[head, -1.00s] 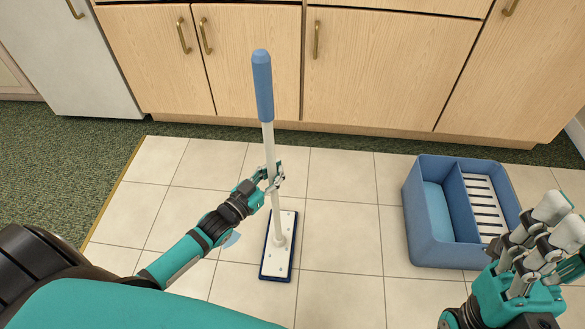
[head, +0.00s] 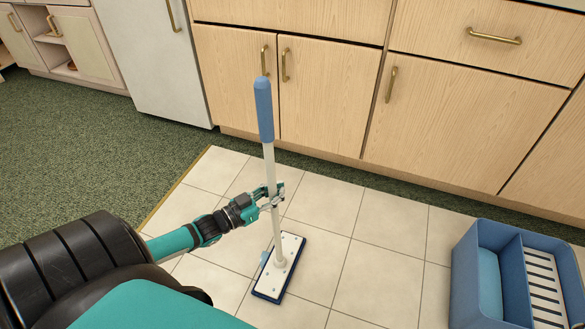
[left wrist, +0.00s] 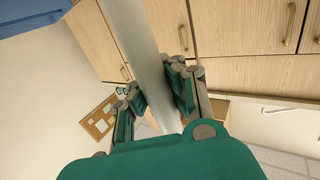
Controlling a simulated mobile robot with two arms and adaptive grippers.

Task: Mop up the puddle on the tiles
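The mop has a blue grip (head: 264,110), a white shaft (head: 269,165) and a flat white head (head: 285,262) with a dark blue pad under it. It stands nearly upright, its head low at the tiles; I cannot tell how firmly it touches. My left gripper (head: 275,197) is shut around the shaft, above the head. In the left wrist view the shaft (left wrist: 147,65) runs between the fingers. A small pale blue patch, apparently the puddle (head: 264,258), shows at the head's left edge; the rest may be hidden under the mop. My right gripper is out of view.
A blue bucket (head: 464,285) with a slatted white section (head: 545,290) stands on the tiles at the right. Wooden cabinets (head: 330,95) and a white appliance (head: 155,70) line the back. Green carpet (head: 100,140) borders the tiles (head: 375,270), which are clear between mop and bucket.

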